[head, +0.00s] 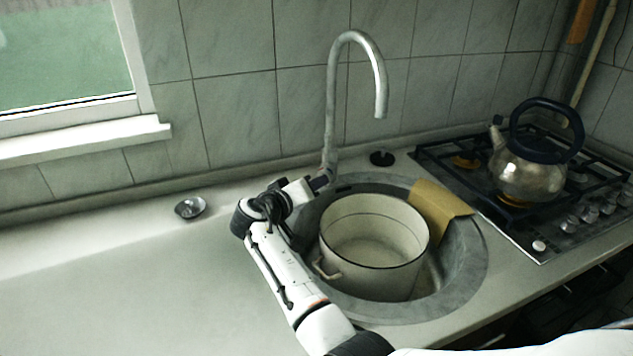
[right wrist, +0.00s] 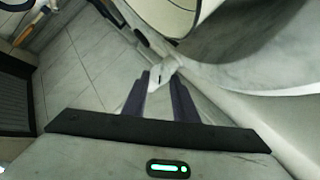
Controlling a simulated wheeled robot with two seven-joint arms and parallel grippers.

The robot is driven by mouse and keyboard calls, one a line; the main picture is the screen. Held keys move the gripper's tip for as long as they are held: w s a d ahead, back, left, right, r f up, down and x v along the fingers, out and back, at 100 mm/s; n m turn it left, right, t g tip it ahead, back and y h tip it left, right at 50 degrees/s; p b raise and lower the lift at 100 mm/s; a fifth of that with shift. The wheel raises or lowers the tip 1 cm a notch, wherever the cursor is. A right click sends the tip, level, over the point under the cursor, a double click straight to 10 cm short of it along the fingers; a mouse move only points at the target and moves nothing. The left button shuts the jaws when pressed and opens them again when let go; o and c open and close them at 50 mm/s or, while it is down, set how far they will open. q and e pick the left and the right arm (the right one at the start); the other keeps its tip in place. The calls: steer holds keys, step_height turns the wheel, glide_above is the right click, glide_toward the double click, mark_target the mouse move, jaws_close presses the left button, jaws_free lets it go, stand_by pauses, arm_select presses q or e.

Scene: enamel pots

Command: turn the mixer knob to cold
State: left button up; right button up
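The grey mixer tap (head: 331,110) rises behind the sink in a tall curved spout. My right gripper (head: 325,180) is at the foot of the tap, reaching it from the left; in the head view it covers much of the tap's lower part. In the right wrist view the two dark fingers (right wrist: 161,80) stand apart, with a small pale metal part of the tap (right wrist: 163,71) at and between their tips. I cannot make out clear contact on both sides. The knob's own shape and its setting are hard to tell. My left gripper is not in view.
A cream enamel pot (head: 375,278) stands in the round sink (head: 462,268), close to my right arm. A yellow-brown cloth (head: 437,205) hangs on the sink's rim. A kettle (head: 525,175) stands on the hob (head: 545,245) at the right.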

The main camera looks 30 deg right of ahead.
steer(key=shift+x, duration=1.15)
jaws_close()
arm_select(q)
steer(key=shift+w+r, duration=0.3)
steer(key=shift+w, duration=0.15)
arm_select(e)
steer(key=shift+a, duration=0.1)
